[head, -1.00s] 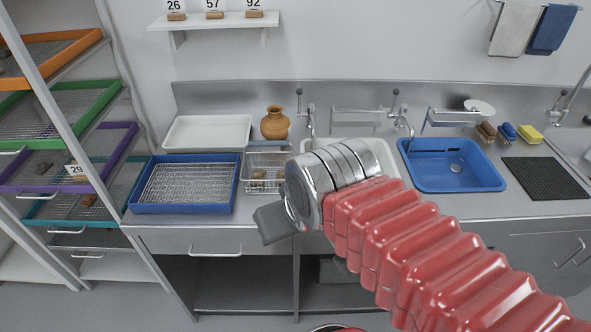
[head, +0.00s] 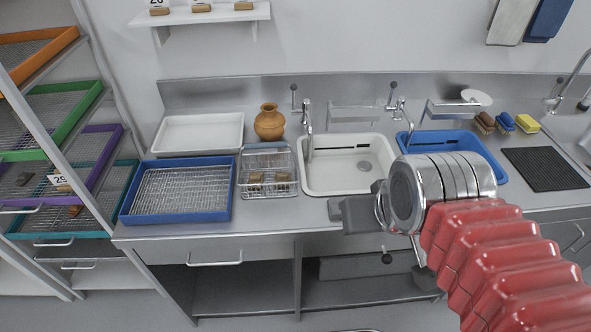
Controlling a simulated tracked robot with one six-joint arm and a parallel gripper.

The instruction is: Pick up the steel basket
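The steel basket (head: 268,160) is a wire basket on the steel counter, between the blue tray and the white sink. Several brown sherds (head: 256,181) lie in it. My gripper (head: 345,213) is at the front edge of the counter, to the right of the basket and apart from it, in front of the white sink. Its fingers are seen from the side, so I cannot tell whether they are open or shut. I see nothing held in it.
A blue tray with a wire rack (head: 135,212) sits left of the basket. Behind are a white tray (head: 199,132) and a clay pot (head: 269,123). The white sink (head: 318,184) with its tap (head: 308,125) is close on the right. A shelf rack (head: 75,150) stands at far left.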

